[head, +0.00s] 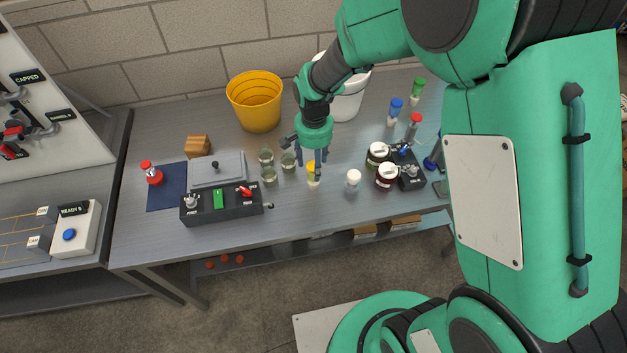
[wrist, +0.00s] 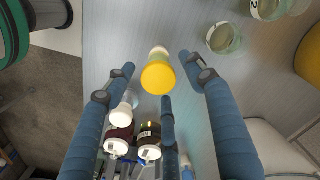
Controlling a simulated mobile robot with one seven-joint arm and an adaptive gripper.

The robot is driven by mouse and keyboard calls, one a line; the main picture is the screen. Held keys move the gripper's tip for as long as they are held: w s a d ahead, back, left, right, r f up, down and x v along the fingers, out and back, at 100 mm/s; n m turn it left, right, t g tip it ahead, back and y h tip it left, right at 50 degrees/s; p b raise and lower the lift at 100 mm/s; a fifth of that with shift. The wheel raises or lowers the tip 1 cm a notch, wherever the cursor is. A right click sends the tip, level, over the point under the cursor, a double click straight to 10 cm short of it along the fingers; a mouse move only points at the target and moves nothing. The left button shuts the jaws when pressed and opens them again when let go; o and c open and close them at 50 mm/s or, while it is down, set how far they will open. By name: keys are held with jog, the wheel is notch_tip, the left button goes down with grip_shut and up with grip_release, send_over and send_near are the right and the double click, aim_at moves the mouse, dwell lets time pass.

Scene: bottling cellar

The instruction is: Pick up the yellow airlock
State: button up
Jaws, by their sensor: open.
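The yellow airlock (head: 313,168) stands upright on the grey workbench, left of a white-capped piece. In the wrist view the airlock (wrist: 158,76) shows its round yellow top, with a pale body below it. My gripper (head: 314,164) is directly over the airlock, pointing down. In the wrist view its blue fingers are spread apart around the airlock, and none is seen touching it. The gripper is open and empty. In the head view the fingers partly cover the airlock.
A white-capped piece (head: 353,178) stands close on the right. Several glass jars (head: 268,174) stand close on the left. Dark jars with white lids (head: 387,177) stand further right. A yellow bucket (head: 254,101) is behind, and a control box (head: 222,204) is at left.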

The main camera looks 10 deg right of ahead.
aim_at(313, 185)
jog(key=shift+f+b, duration=0.3)
jog(key=shift+f, duration=1.65)
jog(key=shift+f, duration=0.1)
jog(key=shift+s+a+f+b, duration=0.1)
jog(key=shift+f+b, duration=0.4)
jog(key=shift+f, duration=0.75)
jog(key=shift+s+f+b, duration=0.1)
jog(key=shift+f+b, duration=0.35)
jog(key=shift+f, duration=0.8)
jog(key=c, duration=1.3)
